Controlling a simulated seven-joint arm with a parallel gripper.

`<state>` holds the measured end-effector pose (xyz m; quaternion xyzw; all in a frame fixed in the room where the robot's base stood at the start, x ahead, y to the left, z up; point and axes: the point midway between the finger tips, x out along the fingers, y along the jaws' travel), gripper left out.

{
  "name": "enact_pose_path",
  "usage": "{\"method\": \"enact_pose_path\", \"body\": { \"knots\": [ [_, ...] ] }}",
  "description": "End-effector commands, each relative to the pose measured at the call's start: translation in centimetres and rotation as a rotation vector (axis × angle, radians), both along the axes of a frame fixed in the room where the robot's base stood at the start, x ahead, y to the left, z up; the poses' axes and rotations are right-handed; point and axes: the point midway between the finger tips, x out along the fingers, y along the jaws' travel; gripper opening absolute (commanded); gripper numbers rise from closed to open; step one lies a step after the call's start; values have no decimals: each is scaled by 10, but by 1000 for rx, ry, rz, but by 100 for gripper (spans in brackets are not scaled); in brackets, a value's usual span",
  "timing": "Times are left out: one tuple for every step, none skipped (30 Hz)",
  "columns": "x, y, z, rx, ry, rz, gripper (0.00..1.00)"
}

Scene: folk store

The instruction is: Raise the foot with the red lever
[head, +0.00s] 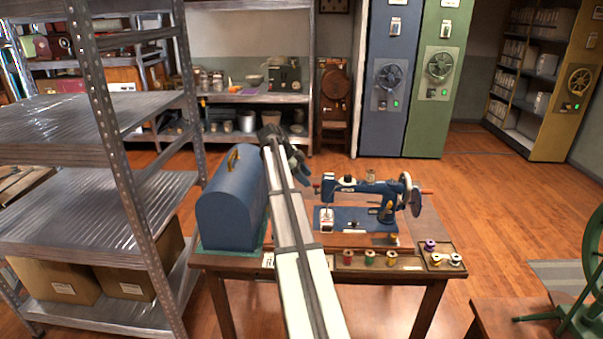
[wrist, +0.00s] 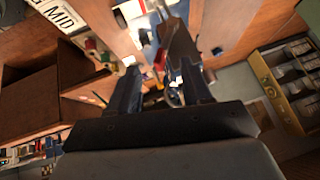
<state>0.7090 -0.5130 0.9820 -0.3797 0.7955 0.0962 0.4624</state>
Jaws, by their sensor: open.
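A blue sewing machine (head: 375,190) stands on a wooden table, with its needle end to the left and its handwheel (head: 411,195) to the right. A small red piece, seemingly the red lever (head: 316,189), shows at its left end, close to my gripper (head: 302,175). The foot is too small to make out at the needle end. In the wrist view, my gripper (wrist: 160,72) has its two dark fingers apart with nothing clearly held. Parts of the machine show between and beyond them, blurred and tilted. Contact with the lever cannot be told.
A blue domed case (head: 232,205) stands at the table's left, beside my arm. Several thread spools (head: 370,258) line the front edge, with more in a small tray (head: 441,268) at the right corner. A metal shelf (head: 150,215) stands left of the table.

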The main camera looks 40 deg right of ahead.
Motion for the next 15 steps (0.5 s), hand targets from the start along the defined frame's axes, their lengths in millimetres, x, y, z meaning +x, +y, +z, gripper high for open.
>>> {"method": "enact_pose_path", "body": {
  "knots": [
    [-1,-2,-3,0,0,0,49],
    [-2,-3,-5,0,0,0,49],
    [-2,-4,-6,0,0,0,49],
    [-3,-5,-8,0,0,0,49],
    [-3,-6,-9,-1,-1,1,49],
    [-4,-8,-11,-1,-1,1,49],
    [-5,-9,-13,0,0,0,49],
    [-6,-10,-14,0,-1,-1,49],
    [-6,-11,-16,0,-1,-1,49],
    [-7,-12,-18,0,-1,-1,49],
    [-8,-13,-20,0,0,-1,49],
    [-8,-14,-22,1,1,-1,49],
    [-9,-15,-24,1,1,-1,49],
    [-9,-16,-25,1,1,-1,49],
    [-10,-18,-27,0,0,0,49]
  ]
}}
